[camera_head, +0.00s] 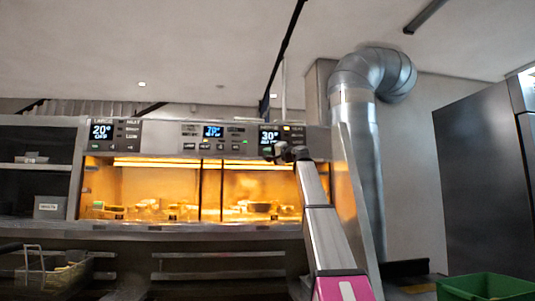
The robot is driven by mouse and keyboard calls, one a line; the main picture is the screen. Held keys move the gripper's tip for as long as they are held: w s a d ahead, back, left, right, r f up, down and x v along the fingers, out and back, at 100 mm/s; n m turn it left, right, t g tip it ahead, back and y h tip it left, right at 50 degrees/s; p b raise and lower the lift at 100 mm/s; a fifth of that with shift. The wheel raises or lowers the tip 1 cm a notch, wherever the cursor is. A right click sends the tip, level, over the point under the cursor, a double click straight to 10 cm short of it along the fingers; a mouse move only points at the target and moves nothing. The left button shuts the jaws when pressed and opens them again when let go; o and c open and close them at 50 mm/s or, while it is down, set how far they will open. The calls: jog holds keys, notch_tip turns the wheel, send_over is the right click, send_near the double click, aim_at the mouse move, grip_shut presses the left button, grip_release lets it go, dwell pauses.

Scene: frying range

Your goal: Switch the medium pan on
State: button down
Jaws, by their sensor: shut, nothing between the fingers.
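The range's control strip has three panels with lit blue displays. The left panel (112,133) seems to read 20°. The middle panel (213,137) has a smaller display and several buttons, with a small green light near its right end. The right panel (284,135) seems to read 30° and has a small yellow light. The lettering is too blurred to tell which one serves the medium pan. My gripper (272,153) is shut and empty, at the lower edge of the right panel, covering part of it. I cannot tell whether it touches the panel.
Below the panels is a warm-lit bay (150,190) with food. A wire basket (52,274) is at lower left, beneath shelves (35,166). A silver duct (365,150) rises at right. A green crate (487,288) and a dark cabinet (478,180) are farther right.

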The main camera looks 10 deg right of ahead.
jog(key=s, duration=0.6)
dwell(0.3)
